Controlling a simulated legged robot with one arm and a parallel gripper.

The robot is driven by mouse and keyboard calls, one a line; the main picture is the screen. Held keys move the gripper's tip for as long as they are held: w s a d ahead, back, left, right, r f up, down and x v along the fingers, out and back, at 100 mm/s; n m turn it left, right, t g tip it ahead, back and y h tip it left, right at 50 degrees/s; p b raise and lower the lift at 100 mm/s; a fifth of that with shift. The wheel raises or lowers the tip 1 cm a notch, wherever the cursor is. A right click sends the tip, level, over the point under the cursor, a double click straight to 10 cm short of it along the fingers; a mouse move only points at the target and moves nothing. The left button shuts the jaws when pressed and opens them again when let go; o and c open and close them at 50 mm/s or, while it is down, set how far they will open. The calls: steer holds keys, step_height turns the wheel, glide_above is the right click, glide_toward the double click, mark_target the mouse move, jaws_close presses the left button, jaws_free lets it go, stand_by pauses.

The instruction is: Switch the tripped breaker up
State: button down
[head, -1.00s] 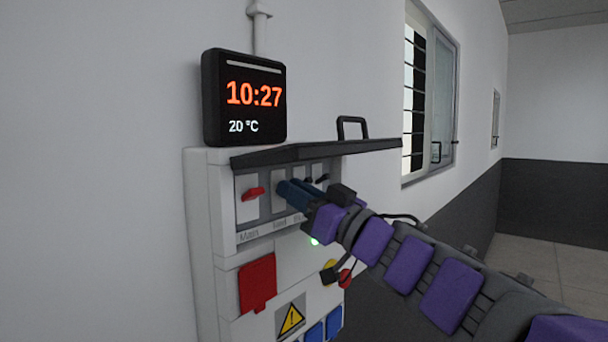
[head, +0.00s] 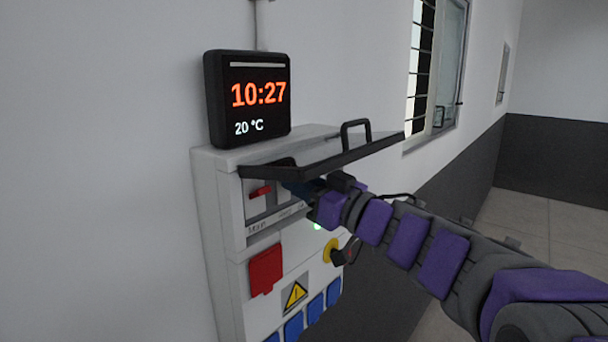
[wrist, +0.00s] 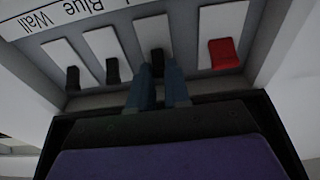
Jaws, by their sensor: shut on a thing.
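The breaker panel is a white wall box (head: 222,210) with a row of switches under a raised black lid (head: 330,158). My gripper (head: 300,187) reaches in under the lid, which hides most of the row in the head view. The wrist view looks at the row upside down. There my gripper (wrist: 161,85) has its two blue fingers closed around a black breaker switch (wrist: 157,57), beside the red main switch (wrist: 222,53). Two other black switches, one (wrist: 112,70) and another (wrist: 72,77), stand farther left. All visible levers sit toward the end away from the label strip (wrist: 68,14).
A black clock (head: 248,98) stands above the box. Below the row are a red cover (head: 265,270), a yellow-and-black rotary knob (head: 338,254) and blue sockets (head: 293,326). A barred window (head: 435,70) is on the wall at right. Open floor (head: 520,235) lies at the right.

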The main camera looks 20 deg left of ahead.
steer(key=shift+f, duration=0.1)
steer(key=c, duration=1.5)
jaws_free()
steer(key=shift+o, duration=1.4)
steer(key=shift+w+a+f, duration=0.1)
steer(key=shift+w+a, duration=0.1)
steer(key=shift+w, duration=0.05)
steer(key=shift+o, duration=0.7)
steer(key=shift+a, duration=0.2)
steer(key=b+v, duration=0.2)
steer(key=v, duration=1.5)
steer(key=shift+s, duration=0.15)
steer(key=shift+d, duration=0.1)
